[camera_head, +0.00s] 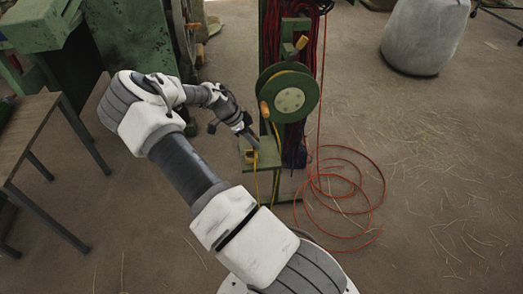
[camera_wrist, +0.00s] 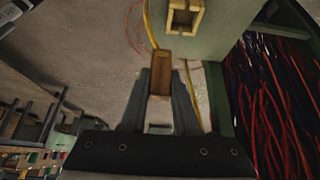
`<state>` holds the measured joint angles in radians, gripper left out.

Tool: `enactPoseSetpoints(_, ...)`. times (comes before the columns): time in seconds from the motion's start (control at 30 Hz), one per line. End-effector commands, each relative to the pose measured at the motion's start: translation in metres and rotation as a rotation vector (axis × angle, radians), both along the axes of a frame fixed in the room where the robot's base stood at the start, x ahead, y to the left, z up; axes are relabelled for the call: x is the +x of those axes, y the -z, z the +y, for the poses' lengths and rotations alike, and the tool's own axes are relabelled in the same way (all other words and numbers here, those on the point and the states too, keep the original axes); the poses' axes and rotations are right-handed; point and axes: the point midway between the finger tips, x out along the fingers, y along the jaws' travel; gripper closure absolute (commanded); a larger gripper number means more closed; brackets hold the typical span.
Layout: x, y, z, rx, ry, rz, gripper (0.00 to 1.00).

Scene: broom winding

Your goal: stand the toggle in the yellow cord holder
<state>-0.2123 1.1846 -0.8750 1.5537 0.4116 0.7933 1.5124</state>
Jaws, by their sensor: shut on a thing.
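My gripper (camera_wrist: 161,92) is shut on the brown wooden toggle (camera_wrist: 162,68), which sticks out beyond the fingertips in the wrist view. Yellow cord runs near the toggle on both sides. The yellow cord holder (camera_wrist: 186,16), a square open-topped socket, is fixed on a pale green board at the top of that view, ahead and slightly right of the toggle and apart from it. In the head view my gripper (camera_head: 250,138) is just above the yellow holder (camera_head: 250,156) at the foot of the green stand. The toggle is too small to make out there.
A green reel (camera_head: 288,92) with a pale hub is mounted on the stand above and right of my gripper. Red and dark strands (camera_wrist: 275,110) hang behind it. Loose orange cord (camera_head: 345,190) lies coiled on the floor. A table (camera_head: 28,125) stands left; floor on the right is open.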

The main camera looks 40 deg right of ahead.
Motion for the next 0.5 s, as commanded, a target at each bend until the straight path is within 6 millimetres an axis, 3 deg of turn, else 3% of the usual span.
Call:
enactPoseSetpoints(0.2, 0.026, 0.002, -0.004, 0.000, 0.000, -0.001, 1.00)
enactPoseSetpoints(0.5, 0.028, 0.000, -0.003, 0.000, 0.000, 0.001, 1.00)
